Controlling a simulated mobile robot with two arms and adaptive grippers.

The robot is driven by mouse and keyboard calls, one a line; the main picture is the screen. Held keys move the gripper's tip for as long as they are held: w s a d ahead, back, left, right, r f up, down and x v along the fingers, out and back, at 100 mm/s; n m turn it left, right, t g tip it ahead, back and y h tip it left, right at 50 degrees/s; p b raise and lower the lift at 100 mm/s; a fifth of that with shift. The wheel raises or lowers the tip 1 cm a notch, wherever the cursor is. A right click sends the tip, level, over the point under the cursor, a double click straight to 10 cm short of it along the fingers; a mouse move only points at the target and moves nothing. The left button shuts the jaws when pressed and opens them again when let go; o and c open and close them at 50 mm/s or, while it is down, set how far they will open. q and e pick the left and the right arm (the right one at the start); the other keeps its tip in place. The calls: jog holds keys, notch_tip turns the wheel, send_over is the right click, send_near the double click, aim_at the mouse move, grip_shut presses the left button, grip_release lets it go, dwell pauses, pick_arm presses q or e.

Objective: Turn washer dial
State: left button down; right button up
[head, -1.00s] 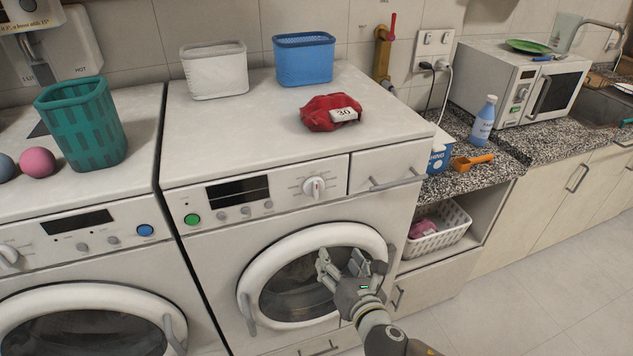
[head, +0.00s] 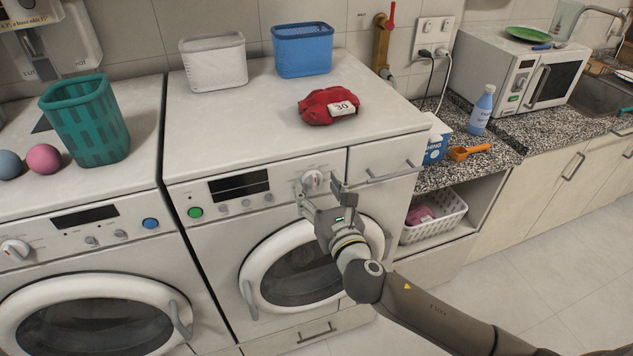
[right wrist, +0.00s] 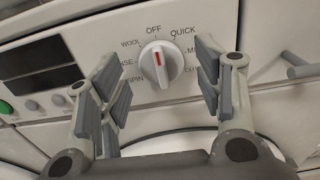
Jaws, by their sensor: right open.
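The washer dial (head: 313,179) is a round white knob on the front panel of the right-hand washer (head: 290,110). In the right wrist view the dial (right wrist: 160,64) has a red mark near its top, close to OFF, with WOOL, QUICK and SPIN printed around it. My right gripper (head: 320,190) is open in front of the dial. In the right wrist view its fingers (right wrist: 160,85) stand apart on either side of the dial, with gaps to both sides. I cannot tell how far they are from the panel. My left gripper is not in view.
On the washer top lie a red cloth (head: 318,106) tagged 30, a white basket (head: 213,63) and a blue basket (head: 302,50). A drawer handle (head: 392,174) sticks out right of the dial. The round door (head: 305,268) is below. A second washer stands left.

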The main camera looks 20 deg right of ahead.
jog(key=shift+w, duration=0.8)
jog(key=shift+c, duration=0.2)
jog(key=c, duration=1)
jog(key=shift+o, duration=0.2)
